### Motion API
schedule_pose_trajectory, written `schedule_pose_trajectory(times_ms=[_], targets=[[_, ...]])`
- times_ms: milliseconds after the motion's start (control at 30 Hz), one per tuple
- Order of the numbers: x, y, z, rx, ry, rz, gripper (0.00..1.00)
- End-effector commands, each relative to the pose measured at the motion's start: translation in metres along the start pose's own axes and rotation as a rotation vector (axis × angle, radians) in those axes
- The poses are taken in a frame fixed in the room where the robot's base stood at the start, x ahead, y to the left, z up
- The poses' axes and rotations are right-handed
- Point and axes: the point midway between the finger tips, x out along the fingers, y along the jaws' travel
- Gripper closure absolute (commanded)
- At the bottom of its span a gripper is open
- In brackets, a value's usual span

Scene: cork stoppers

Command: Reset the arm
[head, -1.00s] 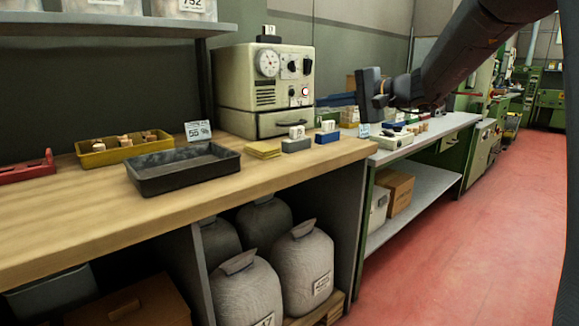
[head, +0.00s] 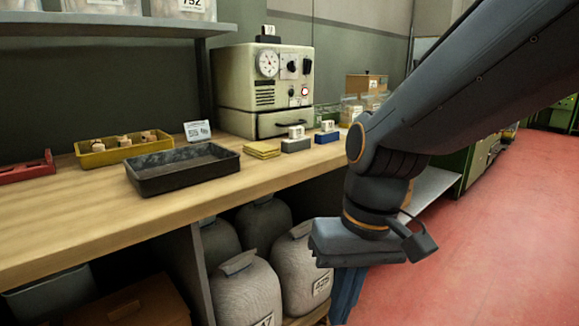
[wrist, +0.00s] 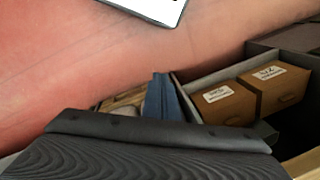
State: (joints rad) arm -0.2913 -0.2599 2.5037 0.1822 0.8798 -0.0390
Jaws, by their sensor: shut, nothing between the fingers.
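My gripper (head: 347,295) hangs below my arm in front of the bench's right end, pointing down. Its blue fingers are together with nothing between them. In the wrist view the blue fingers (wrist: 162,97) also show closed, with the red floor and lower shelf beyond. A yellow tray (head: 92,159) with several cork stoppers (head: 122,141) stands on the wooden bench (head: 90,215) at the left. An empty black tray (head: 160,183) sits in front of it.
A cream machine (head: 235,80) stands at the bench's back. Yellow cloths (head: 261,150) and small numbered blocks (head: 296,144) lie before it. Grey sacks (head: 245,295) fill the space under the bench. Brown boxes (wrist: 225,103) show in the wrist view. Red floor (head: 500,240) is open at right.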

Motion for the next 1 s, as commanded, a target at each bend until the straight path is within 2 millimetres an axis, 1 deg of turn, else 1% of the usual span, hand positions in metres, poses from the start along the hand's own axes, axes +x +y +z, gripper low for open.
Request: schedule_pose_trajectory(times_ms=[33, 100, 133, 200, 467, 633, 800, 1000], targets=[[0.004, 0.005, 0.011, -0.033, -0.002, 0.035, 1.0], [0.009, 0.013, 0.024, -0.077, -0.006, 0.084, 1.0], [0.007, 0.015, 0.026, -0.08, -0.008, 0.095, 1.0], [-0.002, 0.017, 0.024, -0.059, -0.008, 0.092, 1.0], [-0.025, 0.028, 0.024, -0.007, -0.006, 0.1, 1.0], [-0.047, 0.04, 0.025, 0.042, -0.005, 0.109, 1.0], [-0.073, 0.057, 0.029, 0.1, -0.004, 0.119, 1.0], [-0.101, 0.075, 0.036, 0.165, -0.002, 0.13, 1.0]])
